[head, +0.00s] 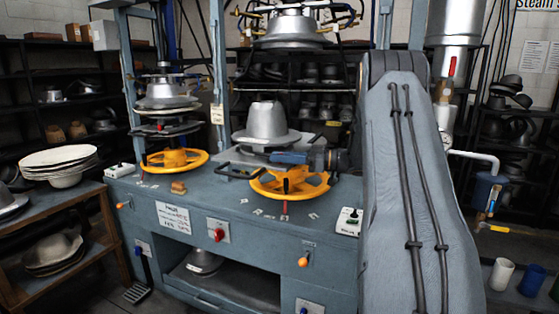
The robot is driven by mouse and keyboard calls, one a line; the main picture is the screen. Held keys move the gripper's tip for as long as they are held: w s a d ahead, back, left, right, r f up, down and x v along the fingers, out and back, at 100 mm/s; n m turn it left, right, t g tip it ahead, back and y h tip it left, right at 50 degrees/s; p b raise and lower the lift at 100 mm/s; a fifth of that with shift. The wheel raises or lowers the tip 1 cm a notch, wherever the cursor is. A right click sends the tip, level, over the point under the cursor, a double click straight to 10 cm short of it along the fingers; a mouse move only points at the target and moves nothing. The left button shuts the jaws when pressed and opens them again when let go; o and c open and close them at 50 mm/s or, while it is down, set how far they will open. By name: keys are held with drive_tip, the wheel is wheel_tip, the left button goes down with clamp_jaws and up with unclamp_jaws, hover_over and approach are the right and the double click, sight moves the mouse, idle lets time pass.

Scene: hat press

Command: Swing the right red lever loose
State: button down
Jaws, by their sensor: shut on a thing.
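The right red lever (285,208) stands upright at the front of the right yellow handwheel (318,191) on the blue-grey press bench. My gripper (287,158), small and dark with a blue part, reaches in from the right just above that wheel. It is shut at the lever's upper end, but the contact is too small to see clearly. A similar small red lever (140,178) stands by the left yellow handwheel (176,160).
A silver hat form (265,122) stands behind my gripper, below the upper press head (290,30). My arm covers the bench's right end. White stacked hats (58,160) lie on the left shelf. A red knob (219,234) and orange knobs are on the bench front.

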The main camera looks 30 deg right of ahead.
drive_tip(key=shift+w+r+n+g+y, duration=0.1)
drive_tip(key=shift+w+n+g+y, duration=0.05)
drive_tip(key=shift+n+g+y, duration=0.3)
drive_tip(key=c, duration=1.7)
unclamp_jaws()
drive_tip(key=shift+o, duration=0.2)
drive_tip(key=b+v, duration=0.3)
drive_tip(key=v, duration=0.4)
drive_tip(key=shift+s+d, duration=0.25)
drive_tip(key=shift+d, duration=0.05)
